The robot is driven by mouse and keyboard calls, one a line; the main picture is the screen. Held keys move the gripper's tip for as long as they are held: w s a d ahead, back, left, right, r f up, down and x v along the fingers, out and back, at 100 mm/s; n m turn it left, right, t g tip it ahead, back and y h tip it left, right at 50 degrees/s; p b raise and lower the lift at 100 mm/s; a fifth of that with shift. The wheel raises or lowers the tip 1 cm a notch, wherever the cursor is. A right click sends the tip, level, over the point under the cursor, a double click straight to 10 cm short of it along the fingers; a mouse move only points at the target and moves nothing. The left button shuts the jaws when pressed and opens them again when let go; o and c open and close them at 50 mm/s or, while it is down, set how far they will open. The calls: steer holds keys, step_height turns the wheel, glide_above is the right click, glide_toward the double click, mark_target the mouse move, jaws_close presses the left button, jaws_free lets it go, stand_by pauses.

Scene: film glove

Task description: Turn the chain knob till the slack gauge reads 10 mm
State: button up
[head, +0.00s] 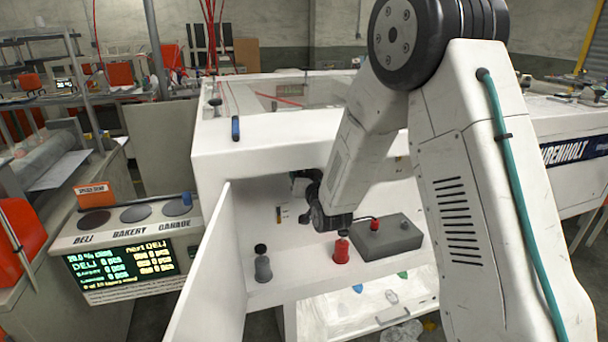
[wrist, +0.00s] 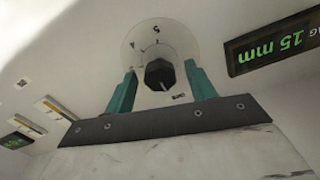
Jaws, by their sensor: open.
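The chain knob (wrist: 160,74) is a black faceted knob on a pale round dial with marks, set in the white wall. My gripper (wrist: 161,67) is open, with one teal finger on each side of the knob. Gaps show between the fingers and the knob, so it is not gripped. The slack gauge (wrist: 272,45) is a dark display at the right of the wrist view. It appears upside down there and reads 15 mm in green. In the head view my arm hides the knob and gauge.
In the head view, the white cabinet (head: 285,131) has an open door (head: 212,270) at left. A grey bottle (head: 263,266), a red bottle (head: 341,250) and a grey box (head: 395,240) with a red button stand on its shelf.

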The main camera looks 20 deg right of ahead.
steer(key=c, duration=1)
steer(key=shift+o, duration=0.2)
steer(key=m, duration=0.4)
steer(key=shift+m, duration=2.9)
steer(key=o, duration=1)
steer(key=shift+c, duration=0.2)
